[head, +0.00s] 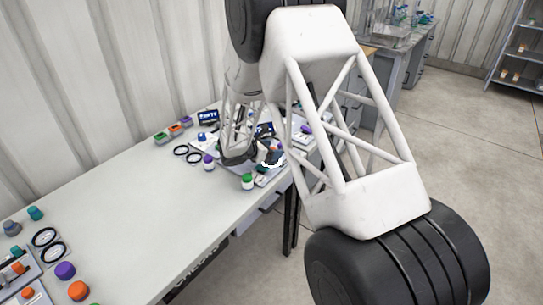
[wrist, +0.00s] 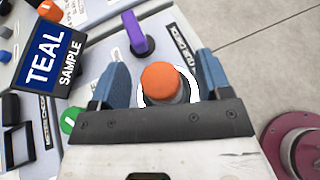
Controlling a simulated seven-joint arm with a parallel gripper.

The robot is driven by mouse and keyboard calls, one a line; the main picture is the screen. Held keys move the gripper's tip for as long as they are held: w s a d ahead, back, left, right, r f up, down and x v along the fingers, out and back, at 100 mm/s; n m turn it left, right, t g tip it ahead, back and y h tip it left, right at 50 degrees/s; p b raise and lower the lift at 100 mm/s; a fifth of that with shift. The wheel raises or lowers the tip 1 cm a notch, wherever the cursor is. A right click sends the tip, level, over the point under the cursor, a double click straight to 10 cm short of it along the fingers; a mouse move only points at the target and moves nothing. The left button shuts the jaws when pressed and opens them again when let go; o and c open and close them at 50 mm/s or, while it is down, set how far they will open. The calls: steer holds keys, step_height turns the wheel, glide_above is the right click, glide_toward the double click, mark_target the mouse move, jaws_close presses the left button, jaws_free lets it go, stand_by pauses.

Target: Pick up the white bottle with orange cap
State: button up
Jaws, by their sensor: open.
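In the wrist view, an orange cap (wrist: 160,80) shows from above, with a greyish body partly visible below it and a white ring-like edge around it. My gripper (wrist: 160,62) is open, with one blue finger on each side of the capped bottle and a visible gap on both sides. The gripper's dark front bar hides the bottle's near lower part. In the head view, my gripper (head: 262,158) is low over the far end of the table, and my arm hides much of that spot. I cannot make out the bottle clearly there.
A purple-topped item (wrist: 138,33) stands just beyond the bottle, and a green cap (wrist: 68,121) is at left. A "TEAL SAMPLE" sign (wrist: 47,60) stands at upper left. In the head view, a green-capped bottle (head: 248,182) and purple-capped bottle (head: 208,162) stand nearby. The table's middle (head: 150,195) is clear.

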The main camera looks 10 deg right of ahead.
stand_by(0.4)
steer(key=c, duration=1.1)
steer(key=shift+r, duration=0.15)
steer(key=shift+r, duration=1.4)
steer(key=shift+s+r, duration=0.25)
steer(key=s+d+r, duration=0.1)
steer(key=s, duration=1.4)
steer(key=shift+s+r, duration=0.2)
steer(key=shift+s, duration=0.05)
